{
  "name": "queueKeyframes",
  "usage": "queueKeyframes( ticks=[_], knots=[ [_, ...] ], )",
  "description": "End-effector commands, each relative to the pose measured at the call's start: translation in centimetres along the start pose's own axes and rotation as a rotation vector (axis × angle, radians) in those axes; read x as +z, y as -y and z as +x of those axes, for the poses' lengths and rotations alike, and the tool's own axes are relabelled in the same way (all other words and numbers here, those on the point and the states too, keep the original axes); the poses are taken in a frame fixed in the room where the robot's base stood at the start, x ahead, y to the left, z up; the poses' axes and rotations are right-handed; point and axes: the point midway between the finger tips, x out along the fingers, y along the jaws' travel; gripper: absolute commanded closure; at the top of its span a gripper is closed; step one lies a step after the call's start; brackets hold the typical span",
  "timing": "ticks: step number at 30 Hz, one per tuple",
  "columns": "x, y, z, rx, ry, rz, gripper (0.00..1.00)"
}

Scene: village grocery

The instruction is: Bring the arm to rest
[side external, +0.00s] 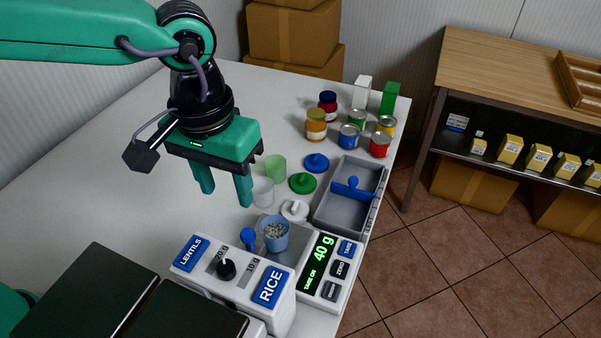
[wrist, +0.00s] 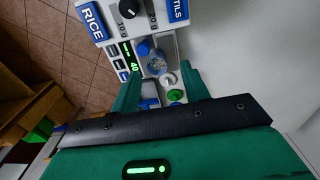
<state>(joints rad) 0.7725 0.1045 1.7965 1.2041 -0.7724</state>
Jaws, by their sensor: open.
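My gripper (side external: 222,188) is open and empty, held above the white table (side external: 100,160) in the side view. Its two green fingers point down. They also show in the wrist view (wrist: 160,92), spread apart with small items visible between and beyond them. My green arm reaches in from the upper left. Below and right of my gripper, a blue cup (side external: 276,238) with grainy contents stands by the scale display (side external: 320,262), which reads 40 g.
A dispenser marked LENTILS and RICE (side external: 232,275) stands in front. Clear cups (side external: 263,190), lids (side external: 302,183), a grey divided tray (side external: 345,205), and jars and cans (side external: 350,135) stand right of my gripper. The table's left side is clear. A wooden shelf (side external: 520,70) stands at right.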

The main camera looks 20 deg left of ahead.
Motion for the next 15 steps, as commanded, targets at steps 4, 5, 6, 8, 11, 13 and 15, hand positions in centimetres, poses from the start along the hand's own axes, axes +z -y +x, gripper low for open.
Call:
queueKeyframes(
  ticks=[4,5,6,8,11,13,15],
  knots=[
    [-0.8,3.9,-1.3,0.03,-0.042,-0.009,0.55],
    [-0.8,4.8,-1.5,0.036,-0.051,-0.008,0.55],
    [-1.0,5.9,-1.8,0.044,-0.066,-0.009,0.55],
    [-1.0,7.7,-2.2,0.053,-0.088,-0.009,0.55],
    [-0.9,10.6,-2.7,0.066,-0.128,-0.009,0.55],
    [-0.7,12.6,-3.0,0.072,-0.157,-0.008,0.55],
    [-0.3,14.5,-3.2,0.074,-0.186,-0.008,0.55]
  ],
)
